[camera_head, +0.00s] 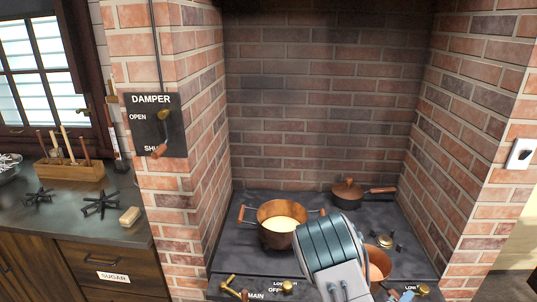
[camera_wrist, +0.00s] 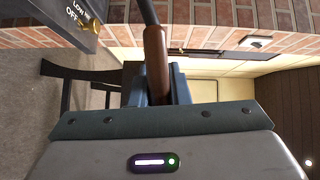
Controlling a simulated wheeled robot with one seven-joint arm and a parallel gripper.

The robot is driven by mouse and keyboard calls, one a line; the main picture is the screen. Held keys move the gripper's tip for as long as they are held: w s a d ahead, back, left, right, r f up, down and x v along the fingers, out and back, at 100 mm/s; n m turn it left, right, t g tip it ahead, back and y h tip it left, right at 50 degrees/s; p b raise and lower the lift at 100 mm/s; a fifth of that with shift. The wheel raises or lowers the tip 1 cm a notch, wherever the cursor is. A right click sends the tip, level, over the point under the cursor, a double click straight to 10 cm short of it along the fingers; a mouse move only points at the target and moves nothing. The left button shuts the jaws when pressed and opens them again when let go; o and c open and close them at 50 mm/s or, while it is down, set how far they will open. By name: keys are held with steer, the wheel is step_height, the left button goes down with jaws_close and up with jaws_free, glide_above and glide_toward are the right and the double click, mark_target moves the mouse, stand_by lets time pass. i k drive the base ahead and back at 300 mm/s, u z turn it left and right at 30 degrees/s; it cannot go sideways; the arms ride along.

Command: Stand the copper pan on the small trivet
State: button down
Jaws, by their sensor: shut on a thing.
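The copper pan (camera_head: 377,264) is at the front right of the stove, partly hidden behind my arm. My gripper (camera_wrist: 159,78) is shut on its brown wooden handle (camera_wrist: 155,48), which runs up between the fingers to a dark rod in the wrist view. The pan's bowl is not visible in the wrist view. Two black star-shaped trivets lie on the left counter in the head view. The left one (camera_head: 38,197) looks smaller than the right one (camera_head: 100,205). Both are bare.
A copper pot with yellow contents (camera_head: 280,224) stands left of my arm. A lidded dark pan (camera_head: 348,194) stands behind. A brick pillar (camera_head: 180,190) separates stove and counter. A sponge-like block (camera_head: 130,216) and a wooden utensil box (camera_head: 70,176) are near the trivets.

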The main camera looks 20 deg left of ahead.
mark_target(46, 199)
steer(key=u, duration=3.05)
steer(key=i, duration=2.15)
steer(key=z, duration=0.2)
